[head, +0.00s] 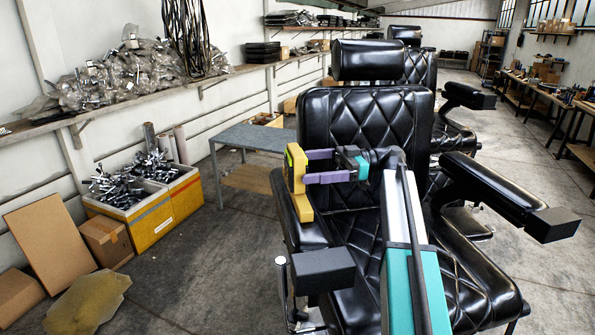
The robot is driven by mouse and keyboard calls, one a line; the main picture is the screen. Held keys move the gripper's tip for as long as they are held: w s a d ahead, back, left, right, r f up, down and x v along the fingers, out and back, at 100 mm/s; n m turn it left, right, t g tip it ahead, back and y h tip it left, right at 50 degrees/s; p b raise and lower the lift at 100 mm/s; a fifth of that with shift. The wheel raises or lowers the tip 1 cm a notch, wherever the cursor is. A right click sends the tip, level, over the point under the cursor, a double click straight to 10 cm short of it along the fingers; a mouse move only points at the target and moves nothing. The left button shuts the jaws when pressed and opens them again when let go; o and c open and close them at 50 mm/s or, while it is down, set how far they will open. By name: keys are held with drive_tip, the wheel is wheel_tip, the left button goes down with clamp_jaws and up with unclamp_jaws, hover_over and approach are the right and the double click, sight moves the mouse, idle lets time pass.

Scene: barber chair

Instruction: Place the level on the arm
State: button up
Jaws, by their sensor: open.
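A yellow level (297,172) with a small greenish window near its top stands upright at the left side of the black barber chair (365,120). Its lower end appears to rest on the left chair arm (287,212); exact contact is hard to tell. My gripper (308,167) is open, with two purple fingers pointing left, one above the other. The fingertips are right at the level, touching it or very close. My own arm hides part of the seat. The right chair arm (490,187) is empty.
A black block (323,270) forms the front of the left chair arm. A grey table (250,138) stands behind left. Yellow bins (155,228) of metal parts and cardboard boxes (106,240) lie along the left wall.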

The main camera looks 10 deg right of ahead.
drive_tip(key=d+b, duration=0.1)
drive_tip(key=d, duration=0.1)
drive_tip(key=d+b, duration=0.1)
drive_tip(key=d, duration=0.1)
drive_tip(key=shift+d+f+b, duration=0.2)
drive_tip(key=shift+d+b, duration=0.1)
drive_tip(key=shift+d+b, duration=0.1)
drive_tip(key=shift+b, duration=0.25)
drive_tip(key=shift+d+b, duration=0.55)
drive_tip(key=shift+b, duration=0.6)
drive_tip(key=shift+d+b, duration=0.2)
drive_tip(key=shift+b, duration=0.45)
drive_tip(key=d+b, duration=0.1)
drive_tip(key=b, duration=0.6)
drive_tip(key=shift+w+d+b, duration=0.15)
drive_tip(key=shift+d+b, duration=0.15)
drive_tip(key=shift+b, duration=0.05)
drive_tip(key=b, duration=0.5)
drive_tip(key=shift+d, duration=0.4)
drive_tip(key=shift+s+r, duration=0.2)
drive_tip(key=shift+s, duration=0.1)
